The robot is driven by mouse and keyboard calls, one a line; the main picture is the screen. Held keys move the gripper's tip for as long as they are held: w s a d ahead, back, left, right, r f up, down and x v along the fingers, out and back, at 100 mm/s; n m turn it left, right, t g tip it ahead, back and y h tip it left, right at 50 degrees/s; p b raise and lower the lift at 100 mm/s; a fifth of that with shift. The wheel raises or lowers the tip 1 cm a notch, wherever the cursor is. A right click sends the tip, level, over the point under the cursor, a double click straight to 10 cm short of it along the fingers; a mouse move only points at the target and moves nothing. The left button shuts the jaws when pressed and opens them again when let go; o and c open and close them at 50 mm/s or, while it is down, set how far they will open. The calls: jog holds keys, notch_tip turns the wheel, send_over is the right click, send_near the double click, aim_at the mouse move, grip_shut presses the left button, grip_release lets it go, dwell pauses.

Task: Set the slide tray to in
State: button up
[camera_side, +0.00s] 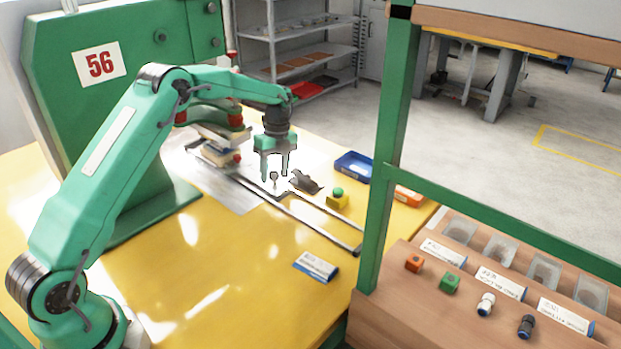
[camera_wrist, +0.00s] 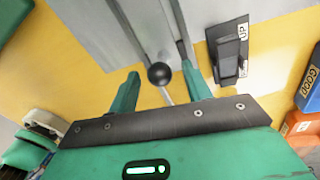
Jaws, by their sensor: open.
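The slide tray is a grey metal plate (camera_wrist: 85,35) lying between rails (camera_side: 320,228) on the yellow table. A black ball knob (camera_wrist: 160,74) on a thin stem belongs to it, and the knob also shows small in the side view (camera_side: 274,176). My gripper (camera_side: 275,178) points down over the rails with its fingers apart. In the wrist view the knob appears between the two open fingers, with gaps on both sides. I cannot tell whether the fingertips are level with the knob. The tray's far end under the press is partly hidden.
A black rocker switch (camera_wrist: 228,52) labelled UP stands close right of my gripper. A yellow box with a green button (camera_side: 337,200), a blue bin (camera_side: 354,166) and an orange bin (camera_side: 409,196) lie further right. The green press (camera_side: 120,150) stands behind left.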

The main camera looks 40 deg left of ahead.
grip_shut()
jog(key=shift+w+a, duration=0.1)
jog(key=shift+a, duration=2.05)
jog(key=shift+c, duration=1.3)
grip_release()
jog(key=shift+a+r, duration=0.1)
jog(key=shift+o, duration=1.3)
notch_tip(320, 180, up, 8)
jog(key=w, duration=0.1)
jog(key=shift+f, duration=0.2)
